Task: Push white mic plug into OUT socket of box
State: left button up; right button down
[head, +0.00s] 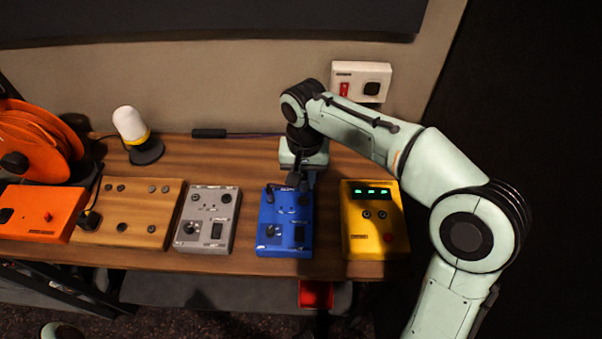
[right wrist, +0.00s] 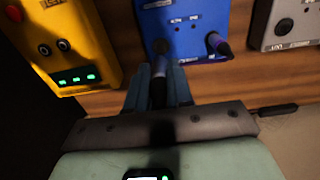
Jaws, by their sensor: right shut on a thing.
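The blue box (head: 285,238) stands in the middle of the desk, and its top also shows in the right wrist view (right wrist: 190,38). My right gripper (head: 302,184) is at the box's back right part. In the right wrist view my right gripper (right wrist: 158,88) is shut on a dark plug (right wrist: 159,65) with a pale band. The plug's front end is at the box's top; I cannot tell how far in it sits. A second dark plug (right wrist: 218,44) stands in the box beside it. The socket labels are too small to read.
A yellow box (head: 372,222) with green lights stands close on the right, a grey box (head: 207,221) on the left. Further left are a wooden panel (head: 140,200), an orange box (head: 42,212), an orange reel (head: 40,145) and a white-and-yellow lamp (head: 130,125). A wall socket (head: 361,82) is behind.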

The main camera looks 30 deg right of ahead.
aim_at(303, 189)
notch_tip(303, 189, down, 2)
jog(key=shift+a+f+b, duration=0.15)
jog(key=shift+f+b, duration=0.1)
jog(key=shift+b, duration=0.25)
pick_arm(q)
jog(key=shift+s+a+f, duration=0.35)
jog(key=shift+s+f, duration=0.1)
jog(key=shift+f, duration=0.3)
pick_arm(e)
jog(key=shift+f, duration=0.1)
jog(key=shift+f, duration=0.1)
jog(key=shift+f, duration=0.45)
pick_arm(q)
jog(key=shift+f, duration=0.2)
jog(key=shift+w+r, duration=0.1)
jog(key=shift+r, duration=0.35)
dwell(0.7)
jog(key=shift+f, duration=0.2)
pick_arm(e)
jog(key=shift+f, duration=0.3)
jog(key=c, duration=0.9)
grip_release()
jog(key=shift+c, duration=0.2)
